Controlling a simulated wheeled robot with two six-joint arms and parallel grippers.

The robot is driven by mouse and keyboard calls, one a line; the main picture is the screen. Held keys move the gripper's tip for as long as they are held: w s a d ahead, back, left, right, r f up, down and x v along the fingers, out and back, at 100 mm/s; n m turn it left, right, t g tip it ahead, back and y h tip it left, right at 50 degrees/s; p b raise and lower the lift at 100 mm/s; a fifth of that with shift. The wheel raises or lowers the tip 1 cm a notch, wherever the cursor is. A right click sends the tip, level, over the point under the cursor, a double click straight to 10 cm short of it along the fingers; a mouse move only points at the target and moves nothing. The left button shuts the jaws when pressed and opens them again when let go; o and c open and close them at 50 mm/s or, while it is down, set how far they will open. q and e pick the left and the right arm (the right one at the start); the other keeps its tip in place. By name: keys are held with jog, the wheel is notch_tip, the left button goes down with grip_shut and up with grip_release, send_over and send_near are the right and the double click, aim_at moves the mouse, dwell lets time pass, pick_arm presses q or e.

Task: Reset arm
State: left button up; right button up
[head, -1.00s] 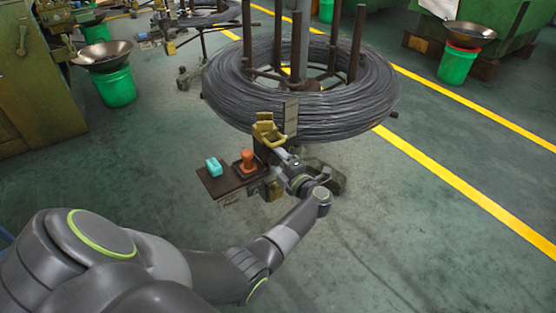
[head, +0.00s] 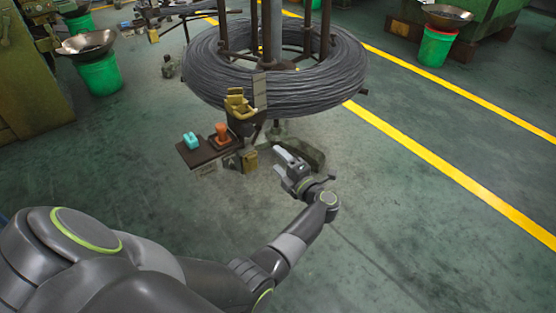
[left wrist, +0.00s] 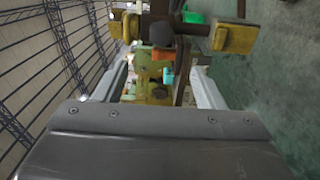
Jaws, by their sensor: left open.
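My left gripper (head: 281,156) is open and empty in the head view, to the right of a small dark shelf and apart from it. Its two fingers (left wrist: 160,85) also show in the left wrist view, with nothing between them that I can see held. The shelf (head: 206,156) carries a teal block (head: 190,140) and an orange-red piece (head: 222,133). A yellow holder (head: 240,104) sits above the shelf, in front of the wire coil. My right gripper is in neither view.
A big coil of dark wire (head: 280,95) stands on a post frame just beyond the gripper. Green buckets with metal bowls stand at the left (head: 100,75) and at the far right (head: 436,48). Green floor with yellow lines is clear at the right.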

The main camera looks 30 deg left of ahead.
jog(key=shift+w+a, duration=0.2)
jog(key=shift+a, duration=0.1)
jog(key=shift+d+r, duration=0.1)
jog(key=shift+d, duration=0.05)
